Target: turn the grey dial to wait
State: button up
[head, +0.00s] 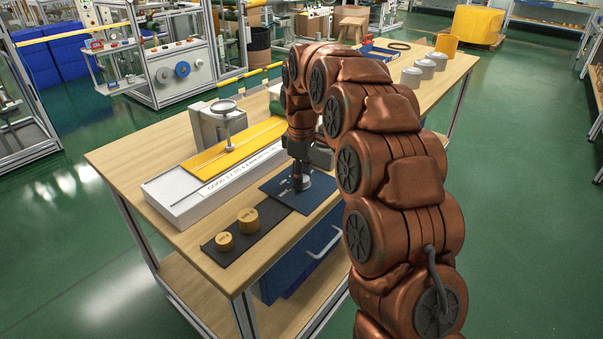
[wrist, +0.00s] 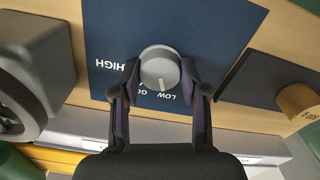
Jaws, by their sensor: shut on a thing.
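The grey dial (wrist: 158,62) is round and sits on a dark blue panel (wrist: 215,30) with white lettering. My gripper (wrist: 160,74) is shut on the dial, one finger on each side. A pale pointer line on the dial points down in the wrist view, between a partly hidden word starting "GO" and "LOW". "HIGH" stands left of the dial. No "WAIT" label is readable; the fingers hide part of the panel. In the head view my gripper (head: 299,178) reaches down to the panel (head: 312,200), with the dial mostly hidden beneath it.
A dark mat (head: 245,242) with two tan weights, one of them (head: 249,220), lies left of the panel. A white gauge bed (head: 180,208) with a yellow strip (head: 215,160) stands behind. Grey cylinders (head: 411,77) stand at the table's far right.

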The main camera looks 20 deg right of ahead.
jog(key=n+p, duration=0.1)
jog(key=n, duration=0.4)
jog(key=shift+n, duration=0.3)
jog(key=shift+n+p, duration=0.85)
jog(key=shift+n, duration=1.35)
jog(key=shift+f, duration=0.1)
jog(key=o, duration=1.1)
jog(key=shift+o, duration=0.2)
notch_tip(320, 180, up, 12)
